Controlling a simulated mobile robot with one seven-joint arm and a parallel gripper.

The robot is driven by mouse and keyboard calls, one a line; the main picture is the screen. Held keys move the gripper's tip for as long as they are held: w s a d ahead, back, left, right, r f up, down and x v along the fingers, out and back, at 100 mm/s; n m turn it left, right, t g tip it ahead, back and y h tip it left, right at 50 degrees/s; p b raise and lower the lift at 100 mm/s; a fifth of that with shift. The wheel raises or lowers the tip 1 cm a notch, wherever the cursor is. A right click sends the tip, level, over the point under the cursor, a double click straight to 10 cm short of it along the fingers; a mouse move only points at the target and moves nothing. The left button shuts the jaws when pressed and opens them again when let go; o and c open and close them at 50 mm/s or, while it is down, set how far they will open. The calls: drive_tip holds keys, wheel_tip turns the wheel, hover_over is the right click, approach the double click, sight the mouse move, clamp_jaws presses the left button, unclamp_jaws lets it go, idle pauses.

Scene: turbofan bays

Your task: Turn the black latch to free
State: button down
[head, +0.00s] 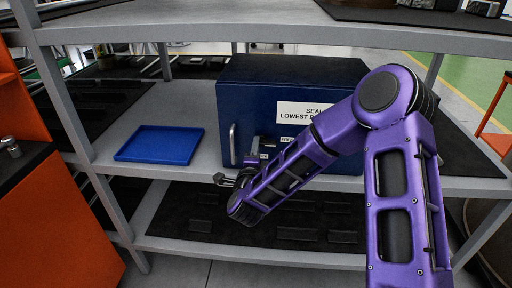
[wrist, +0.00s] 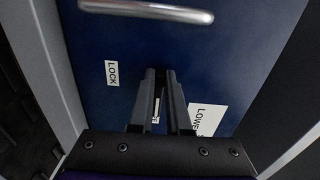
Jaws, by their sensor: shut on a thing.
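The blue cabinet (head: 285,85) stands on the grey shelf, with a silver bar handle (head: 233,145) at the left of its front. In the wrist view the handle (wrist: 147,11) crosses the top. My gripper (wrist: 161,72) is against the cabinet's front, between a white LOCK label (wrist: 112,73) and a larger, partly covered white label (wrist: 206,119). Its two dark fingers are close together, shut on the black latch. The latch itself is hidden by the fingers, so its angle cannot be told. A small white label (wrist: 155,119) shows partly between the fingers.
An empty blue tray (head: 160,145) lies on the shelf left of the cabinet. A grey post (head: 62,90) stands left of the tray. The lower shelf (head: 190,215) carries dark mats. An orange cabinet (head: 55,225) is at the far left. An upper shelf is above.

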drive_tip(key=c, duration=0.9)
unclamp_jaws()
drive_tip(key=shift+d, duration=0.1)
drive_tip(key=shift+s+a+p, duration=0.2)
drive_tip(key=shift+s+p, duration=0.6)
drive_tip(key=shift+s, duration=3.55)
drive_tip(key=shift+s+a+p, duration=0.15)
drive_tip(key=shift+s+p, duration=0.6)
drive_tip(key=shift+s, duration=3.6)
